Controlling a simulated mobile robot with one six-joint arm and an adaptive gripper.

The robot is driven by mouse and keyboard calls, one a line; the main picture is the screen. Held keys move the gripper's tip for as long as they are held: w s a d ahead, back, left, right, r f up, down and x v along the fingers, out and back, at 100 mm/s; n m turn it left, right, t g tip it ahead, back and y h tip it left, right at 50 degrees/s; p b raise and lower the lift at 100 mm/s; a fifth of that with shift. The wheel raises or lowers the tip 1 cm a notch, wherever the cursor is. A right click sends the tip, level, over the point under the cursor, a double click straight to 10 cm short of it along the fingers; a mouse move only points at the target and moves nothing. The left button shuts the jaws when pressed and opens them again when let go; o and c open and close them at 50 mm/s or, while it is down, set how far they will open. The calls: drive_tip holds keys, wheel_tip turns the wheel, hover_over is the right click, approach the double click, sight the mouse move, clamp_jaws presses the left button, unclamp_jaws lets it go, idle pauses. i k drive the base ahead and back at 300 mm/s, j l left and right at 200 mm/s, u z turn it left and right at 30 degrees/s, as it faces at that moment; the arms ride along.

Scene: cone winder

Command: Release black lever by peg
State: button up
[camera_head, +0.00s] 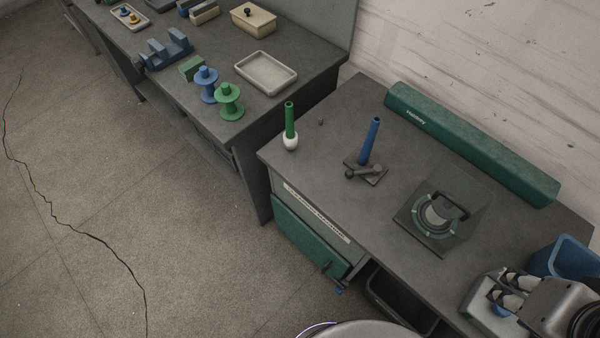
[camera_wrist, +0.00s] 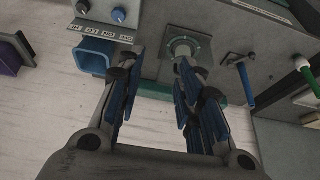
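The black lever (camera_head: 363,173) lies across a small dark square plate at the foot of the upright blue peg (camera_head: 369,141). In the wrist view the lever (camera_wrist: 240,60) and the blue peg (camera_wrist: 247,86) show at right, apart from my fingers. My gripper (camera_head: 502,291) is at the lower right of the head view, well away from the lever. In the wrist view my gripper (camera_wrist: 155,65) is open, with a clear gap between its fingers and nothing held. I cannot tell exactly how the lever sits against the peg.
A device under a clear cover (camera_head: 441,216) stands between my gripper and the peg. A green tapered peg (camera_head: 290,120) with a white base stands left. A long green housing (camera_head: 470,142) runs along the back. A blue bin (camera_head: 562,258) stands near my gripper.

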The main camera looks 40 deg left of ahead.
sight(377, 168)
drive_tip(key=u, duration=1.4)
drive_tip(key=i+j+u, duration=0.15)
drive_tip(key=u, duration=0.15)
drive_tip(key=i+j+u, duration=0.1)
drive_tip(key=i+u, duration=0.2)
